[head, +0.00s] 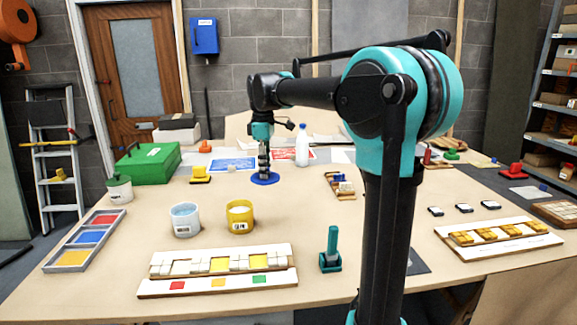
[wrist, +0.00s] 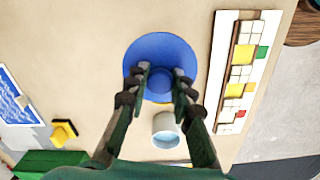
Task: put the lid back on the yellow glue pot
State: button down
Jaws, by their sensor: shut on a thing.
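My gripper (head: 264,170) is shut on the knob of a round blue lid (head: 265,179). In the wrist view the gripper (wrist: 161,77) has a finger on each side of the knob, and the blue lid (wrist: 160,45) lies flat across the view. The open yellow glue pot (head: 240,218) stands on the table with pale contents, nearer the front and left of the lid in the head view. In the wrist view the lid hides most of the pot; only a yellow sliver shows. The lid's height above the table is hard to tell.
An open pale blue-white pot (head: 185,220) stands left of the yellow pot. A green-lidded pot (head: 120,190) and a colour tray (head: 80,243) are farther left. A mosaic panel (head: 215,282) lies in front. A white bottle (head: 302,146) and green box (head: 148,163) stand behind.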

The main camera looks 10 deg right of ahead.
jog(key=a+f+n, duration=0.2)
jog(key=a+n, duration=0.6)
jog(key=a, duration=0.1)
jog(key=shift+s+f, duration=0.1)
jog(key=shift+f, duration=3)
jog(key=shift+f, duration=0.2)
jog(key=c, duration=1.2)
grip_release()
jog(key=shift+o, duration=0.3)
jog(key=o, duration=0.4)
jog(key=shift+r, duration=0.15)
notch_tip(320, 180, up, 7)
